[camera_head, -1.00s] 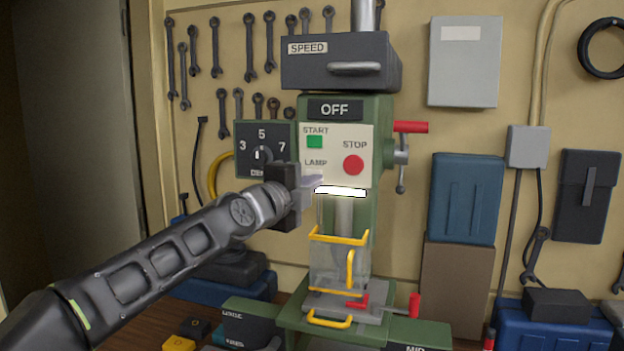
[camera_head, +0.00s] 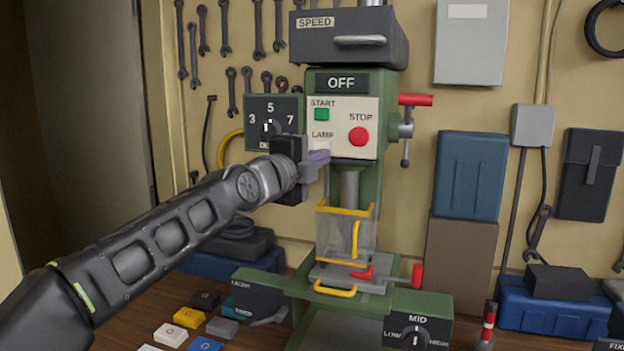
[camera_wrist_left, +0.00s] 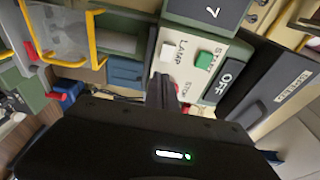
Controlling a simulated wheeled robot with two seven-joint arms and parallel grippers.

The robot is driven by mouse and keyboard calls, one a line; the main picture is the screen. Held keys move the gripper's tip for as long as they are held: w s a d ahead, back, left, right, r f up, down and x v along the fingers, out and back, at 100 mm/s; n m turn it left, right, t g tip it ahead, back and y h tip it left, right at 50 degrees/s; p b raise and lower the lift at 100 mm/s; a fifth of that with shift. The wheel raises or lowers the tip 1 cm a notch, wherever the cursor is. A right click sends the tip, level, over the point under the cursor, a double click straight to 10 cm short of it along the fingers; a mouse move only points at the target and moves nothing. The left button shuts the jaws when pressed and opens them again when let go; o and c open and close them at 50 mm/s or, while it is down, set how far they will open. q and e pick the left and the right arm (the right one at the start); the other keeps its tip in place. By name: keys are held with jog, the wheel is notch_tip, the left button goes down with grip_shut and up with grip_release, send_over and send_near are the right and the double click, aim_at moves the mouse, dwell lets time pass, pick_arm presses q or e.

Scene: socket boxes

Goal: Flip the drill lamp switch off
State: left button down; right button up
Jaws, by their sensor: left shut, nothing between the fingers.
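The drill press stands in the middle of the head view with a white control panel (camera_head: 342,108). The panel carries a green START button (camera_head: 322,114), a red STOP button (camera_head: 359,137) and the LAMP switch (camera_head: 321,146). The white switch (camera_wrist_left: 167,52) is clear in the left wrist view, but my fingertips partly cover it in the head view. My left gripper (camera_head: 319,158) is shut and empty, its tips at the lower part of the LAMP switch. I cannot tell whether they touch it. No lit lamp bar shows under the drill head. My right gripper is out of view.
A dial box (camera_head: 271,123) sits just left of the panel, close behind my left gripper. A yellow-framed clear guard (camera_head: 345,234) hangs below. A red-handled lever (camera_head: 414,99) sticks out to the right. Several small coloured blocks (camera_head: 188,317) lie on the bench.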

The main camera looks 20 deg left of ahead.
pick_arm(q)
jog(key=s+d+b, duration=0.1)
jog(key=s, duration=0.8)
jog(key=shift+s+b, duration=0.4)
jog(key=shift+d, duration=0.1)
